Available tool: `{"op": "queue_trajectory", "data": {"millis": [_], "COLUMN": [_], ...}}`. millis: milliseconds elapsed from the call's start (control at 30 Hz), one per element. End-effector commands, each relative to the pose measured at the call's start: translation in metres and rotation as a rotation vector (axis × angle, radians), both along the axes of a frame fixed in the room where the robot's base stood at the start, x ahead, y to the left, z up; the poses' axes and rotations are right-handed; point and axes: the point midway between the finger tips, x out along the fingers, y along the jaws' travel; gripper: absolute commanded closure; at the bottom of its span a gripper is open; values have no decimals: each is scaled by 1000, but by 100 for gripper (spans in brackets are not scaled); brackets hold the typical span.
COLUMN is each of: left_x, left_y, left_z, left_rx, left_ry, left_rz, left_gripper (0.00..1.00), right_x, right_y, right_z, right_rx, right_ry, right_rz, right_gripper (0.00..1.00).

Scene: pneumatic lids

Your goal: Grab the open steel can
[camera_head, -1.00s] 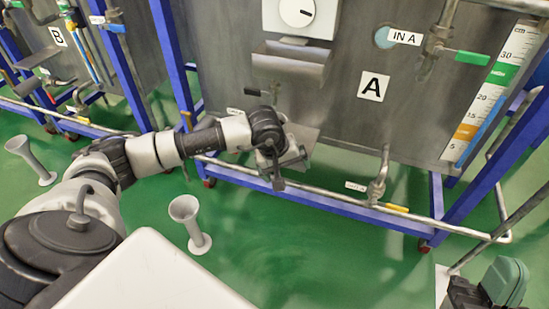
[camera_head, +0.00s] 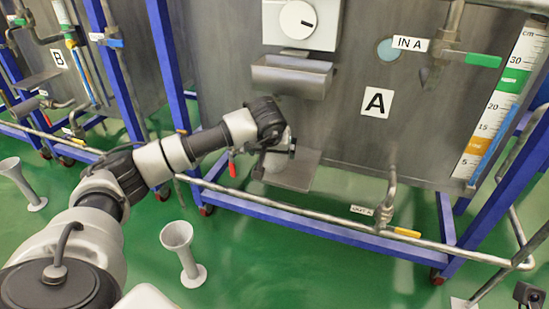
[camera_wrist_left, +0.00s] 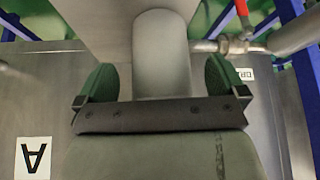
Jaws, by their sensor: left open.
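The steel can (camera_wrist_left: 162,55) shows in the left wrist view as a plain grey cylinder between the two green finger pads. In the head view its pale side (camera_head: 276,162) shows just under my left gripper (camera_head: 284,146), above a small metal shelf (camera_head: 298,178) on the front of tank A. My left gripper, also in the left wrist view (camera_wrist_left: 162,82), is open, with a pad on each side of the can and a narrow gap at each. The can's open top cannot be made out. A dark part of my right gripper (camera_head: 530,294) shows at the bottom right corner; its jaws cannot be read.
A metal trough (camera_head: 291,77) hangs above the shelf. A red-handled valve (camera_head: 232,169) is just left of it. A pipe and blue frame (camera_head: 330,231) run below. Grey flared stands (camera_head: 183,252) are on the green floor. An outlet pipe (camera_head: 390,190) stands to the right.

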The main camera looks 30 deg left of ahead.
Motion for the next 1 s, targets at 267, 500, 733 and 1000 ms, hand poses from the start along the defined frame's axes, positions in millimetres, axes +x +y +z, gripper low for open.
{"op": "queue_trajectory", "data": {"millis": [267, 500, 733, 1000], "left_x": [30, 31, 31, 31], "left_y": [13, 14, 14, 14], "left_z": [-12, -11, -11, -11], "left_rx": [-3, -2, -1, -1], "left_ry": [1, 0, 1, -1], "left_rz": [0, -1, 0, 0], "left_gripper": [0, 0, 23, 52], "right_x": [1, 2, 2, 2], "right_y": [1, 2, 2, 2], "right_z": [6, 11, 11, 11], "right_rx": [-5, -7, -7, -7], "right_ry": [-67, -73, -73, -73], "right_rz": [-3, -4, -4, -4], "right_gripper": [100, 100, 100, 100]}}
